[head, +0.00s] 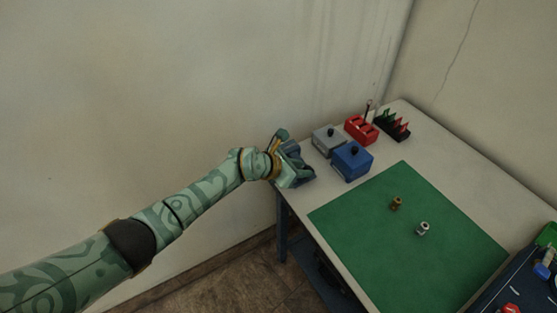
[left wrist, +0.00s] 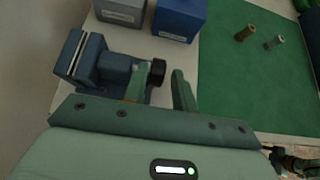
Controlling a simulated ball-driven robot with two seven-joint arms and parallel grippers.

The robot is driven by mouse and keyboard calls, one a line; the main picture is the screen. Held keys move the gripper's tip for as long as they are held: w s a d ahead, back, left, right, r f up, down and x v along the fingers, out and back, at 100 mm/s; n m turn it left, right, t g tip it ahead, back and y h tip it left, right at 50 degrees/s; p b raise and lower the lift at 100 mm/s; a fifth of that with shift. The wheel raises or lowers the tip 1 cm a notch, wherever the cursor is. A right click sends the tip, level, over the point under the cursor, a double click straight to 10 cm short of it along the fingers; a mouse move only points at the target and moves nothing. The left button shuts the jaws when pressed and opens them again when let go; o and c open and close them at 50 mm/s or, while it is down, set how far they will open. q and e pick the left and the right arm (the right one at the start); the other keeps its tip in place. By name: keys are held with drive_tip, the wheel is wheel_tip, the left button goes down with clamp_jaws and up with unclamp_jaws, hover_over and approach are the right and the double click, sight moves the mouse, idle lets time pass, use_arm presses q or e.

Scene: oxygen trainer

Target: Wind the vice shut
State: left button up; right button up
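The vice (left wrist: 92,60) is blue-grey and stands at the table's left end. In the left wrist view, its jaws are on the left, with a narrow pale strip between them; I cannot tell how wide the gap is. A dark round knob (left wrist: 158,70) is at its right end. My left gripper (left wrist: 160,88) is open, one finger on each side of the knob; I cannot tell whether either touches it. In the head view, my left gripper (head: 297,174) covers most of the vice. My right gripper is not in view.
A grey box (head: 328,141) and a blue box (head: 352,162) with black knobs stand close beside the vice. A red block (head: 361,130) and a black rack (head: 393,126) are behind. A green mat (head: 385,255) holds a brass piece (head: 396,204) and a silver piece (head: 423,229).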

use_arm(q)
drive_tip(key=p+v, duration=0.3)
drive_tip(key=v, duration=0.8)
drive_tip(key=shift+s, duration=0.15)
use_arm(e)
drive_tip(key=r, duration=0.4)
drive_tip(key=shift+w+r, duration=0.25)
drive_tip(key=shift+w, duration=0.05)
use_arm(q)
drive_tip(key=shift+a, duration=0.15)
